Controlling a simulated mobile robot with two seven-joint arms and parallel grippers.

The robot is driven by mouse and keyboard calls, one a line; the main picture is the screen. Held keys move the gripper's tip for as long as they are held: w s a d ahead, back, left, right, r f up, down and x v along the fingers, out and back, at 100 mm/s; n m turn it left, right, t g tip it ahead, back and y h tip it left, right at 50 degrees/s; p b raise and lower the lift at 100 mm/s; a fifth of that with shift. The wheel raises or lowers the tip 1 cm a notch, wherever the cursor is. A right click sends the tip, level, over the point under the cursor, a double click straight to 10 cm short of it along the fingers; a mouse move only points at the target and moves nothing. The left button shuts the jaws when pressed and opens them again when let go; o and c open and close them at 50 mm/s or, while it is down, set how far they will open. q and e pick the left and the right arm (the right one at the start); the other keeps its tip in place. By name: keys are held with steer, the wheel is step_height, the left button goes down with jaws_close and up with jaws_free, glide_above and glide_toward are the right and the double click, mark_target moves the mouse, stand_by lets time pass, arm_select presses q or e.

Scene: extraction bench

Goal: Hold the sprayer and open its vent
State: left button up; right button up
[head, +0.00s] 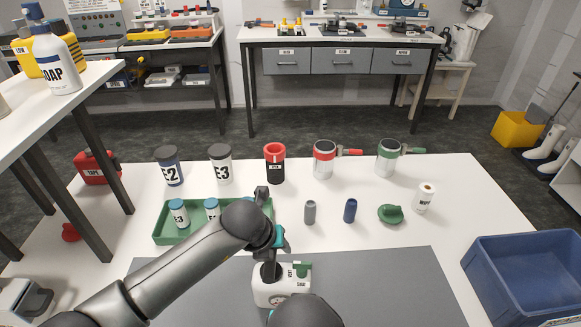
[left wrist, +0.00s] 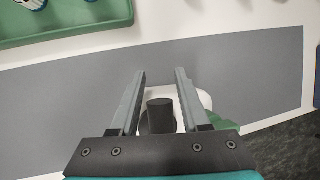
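The white sprayer (head: 270,295) stands on the grey mat at the front, with printed labels and a green part (head: 303,268) on its top right. A black upright post or knob (left wrist: 160,116) rises from it. My left gripper (left wrist: 160,75) is over the sprayer, its two fingers open on either side of the black post, with gaps visible on both sides. White and green parts of the sprayer show partly behind the fingers. In the head view my left forearm and wrist cover much of the left gripper. My right gripper is not seen; a dark rounded arm part hides the sprayer's lower front.
A green tray (head: 163,232) with small bottles lies left, partly behind my arm. E2 (head: 170,172) and E3 (head: 220,170) jars, a red-topped jar (head: 274,165) and two handled canisters stand behind. A blue crate (head: 525,275) is at right. The mat's right side is clear.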

arm_select(q)
steer(key=shift+o, duration=1.2)
